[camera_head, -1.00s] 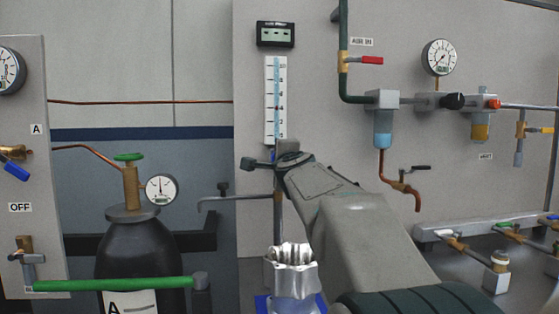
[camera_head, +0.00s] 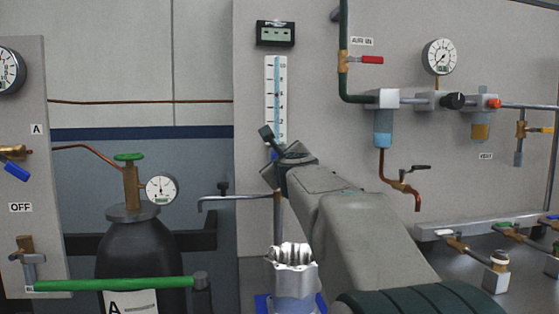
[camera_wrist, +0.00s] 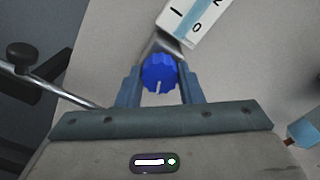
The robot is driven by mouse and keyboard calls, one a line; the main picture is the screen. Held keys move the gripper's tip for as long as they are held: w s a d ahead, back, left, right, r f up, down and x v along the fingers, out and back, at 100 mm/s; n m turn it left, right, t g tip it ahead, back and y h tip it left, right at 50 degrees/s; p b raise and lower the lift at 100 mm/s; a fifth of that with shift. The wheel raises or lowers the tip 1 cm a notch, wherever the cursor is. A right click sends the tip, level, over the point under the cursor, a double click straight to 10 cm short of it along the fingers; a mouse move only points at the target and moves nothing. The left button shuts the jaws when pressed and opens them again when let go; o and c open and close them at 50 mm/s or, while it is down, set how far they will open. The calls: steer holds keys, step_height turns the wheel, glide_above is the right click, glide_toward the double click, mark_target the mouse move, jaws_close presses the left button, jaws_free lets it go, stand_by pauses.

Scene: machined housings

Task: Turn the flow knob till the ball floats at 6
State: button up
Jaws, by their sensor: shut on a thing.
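The blue flow knob (camera_wrist: 159,70), with a white mark on its lower edge, sits between the two fingers of my gripper (camera_wrist: 158,82) in the wrist view. The fingers are shut on its sides. The white flow scale (camera_head: 269,98) with its clear tube stands upright on the grey panel in the head view, above my gripper. I cannot make out the ball in the tube. In the head view my wrist largely hides the knob.
A small display (camera_head: 275,34) is above the scale. A bent metal pipe (camera_head: 235,197) runs to the left below. A fluted metal part (camera_head: 292,258) stands in front on a blue base. Right of the arm are a filter (camera_head: 383,128) and a copper drain pipe (camera_head: 383,165).

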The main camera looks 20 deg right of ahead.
steer(key=shift+m, duration=0.6)
steer(key=o, duration=1)
steer(key=shift+c, duration=0.2)
